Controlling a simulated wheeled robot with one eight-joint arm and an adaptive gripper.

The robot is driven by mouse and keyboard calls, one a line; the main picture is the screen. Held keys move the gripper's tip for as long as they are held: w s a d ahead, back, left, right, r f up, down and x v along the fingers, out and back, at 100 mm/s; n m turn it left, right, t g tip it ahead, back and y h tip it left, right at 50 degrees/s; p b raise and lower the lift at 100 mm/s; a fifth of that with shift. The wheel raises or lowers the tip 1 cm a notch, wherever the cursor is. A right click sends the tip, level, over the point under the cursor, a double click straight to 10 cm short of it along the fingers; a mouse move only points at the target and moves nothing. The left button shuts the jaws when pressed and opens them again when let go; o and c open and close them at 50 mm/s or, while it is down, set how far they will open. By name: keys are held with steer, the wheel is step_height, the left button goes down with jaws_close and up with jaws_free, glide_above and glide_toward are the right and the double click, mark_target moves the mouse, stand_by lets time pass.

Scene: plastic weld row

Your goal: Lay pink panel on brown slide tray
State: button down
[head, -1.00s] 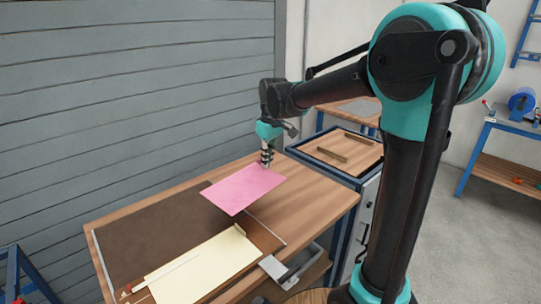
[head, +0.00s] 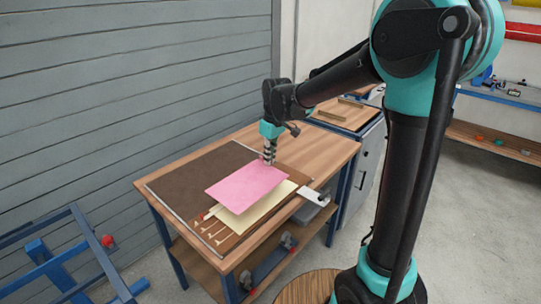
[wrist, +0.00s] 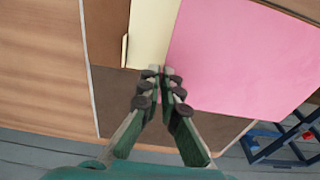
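My gripper (head: 269,159) is shut on an edge of the thin pink panel (head: 245,184); in the wrist view its fingertips (wrist: 161,71) meet at the panel's corner. The pink panel (wrist: 245,55) looks roughly level and overlaps a cream panel (head: 240,221) in the head view. It seems held above it, but the gap is hard to judge. The cream panel lies on a mid-brown tray (wrist: 105,30), largely covered. A dark brown board (head: 197,174) lies behind; I cannot tell for sure which brown surface is the slide tray.
The wooden bench (head: 300,152) has bare room at its back right. A metal bracket (head: 314,197) sticks out at its right edge. Several pale strips (head: 212,232) lie by the cream panel. A blue frame (head: 65,250) stands at left.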

mark_target(269, 169)
steer(key=shift+f, duration=2.6)
steer(key=shift+f, duration=1.3)
stand_by(0.9)
steer(key=c, duration=1.2)
jaws_free()
steer(key=shift+r, duration=0.15)
steer(key=shift+r, duration=3.4)
